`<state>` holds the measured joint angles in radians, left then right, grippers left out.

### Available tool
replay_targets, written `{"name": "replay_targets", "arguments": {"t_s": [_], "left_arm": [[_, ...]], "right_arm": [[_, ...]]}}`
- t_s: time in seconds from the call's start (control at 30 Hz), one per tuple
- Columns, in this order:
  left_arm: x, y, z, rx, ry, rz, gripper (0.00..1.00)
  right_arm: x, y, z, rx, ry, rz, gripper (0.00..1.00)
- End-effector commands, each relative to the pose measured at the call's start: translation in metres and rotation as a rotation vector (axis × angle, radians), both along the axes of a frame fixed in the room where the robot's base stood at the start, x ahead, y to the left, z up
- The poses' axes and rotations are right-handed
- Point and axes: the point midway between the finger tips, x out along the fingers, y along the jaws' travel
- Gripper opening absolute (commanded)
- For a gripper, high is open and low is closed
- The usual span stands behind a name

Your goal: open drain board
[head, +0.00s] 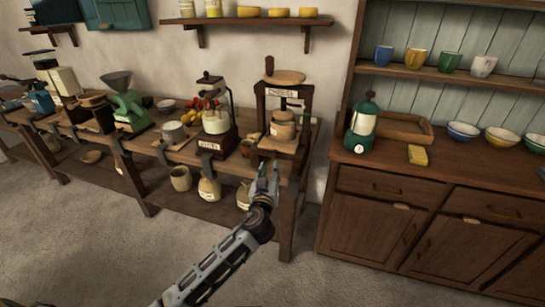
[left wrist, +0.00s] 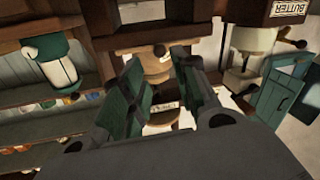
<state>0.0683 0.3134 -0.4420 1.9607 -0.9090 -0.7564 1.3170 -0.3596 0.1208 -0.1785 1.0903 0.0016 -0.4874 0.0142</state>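A wooden press (head: 284,92) with a round wooden top stands at the right end of the long bench. A lidded tan pot (head: 284,127) sits inside its frame, on a pale flat wooden base (head: 277,148); I cannot tell whether this base is the drain board. My left gripper (head: 268,172) is in front of and below the press, near the bench's front edge. In the left wrist view its two fingers (left wrist: 160,90) are apart with nothing held between them. A round tan wooden part (left wrist: 145,62) shows beyond them. My right gripper is out of view.
A glass butter churn (head: 215,120), a green grinder (head: 124,108) and a pot stand left of the press. Jars (head: 209,188) stand on the lower shelf. A dresser (head: 385,190) on the right carries a green lantern-like item (head: 363,125), a wooden tray (head: 432,136) and bowls. The floor is clear.

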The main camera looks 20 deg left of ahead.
Motion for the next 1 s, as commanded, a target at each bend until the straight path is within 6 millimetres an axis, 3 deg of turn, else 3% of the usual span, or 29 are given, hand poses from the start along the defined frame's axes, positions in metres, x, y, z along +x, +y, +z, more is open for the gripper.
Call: {"name": "replay_targets", "arguments": {"t_s": [1.0], "left_arm": [[0.08, 0.013, 0.001, 0.0, 0.0, 0.0, 0.3]], "right_arm": [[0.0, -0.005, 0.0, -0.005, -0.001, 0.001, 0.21]]}}
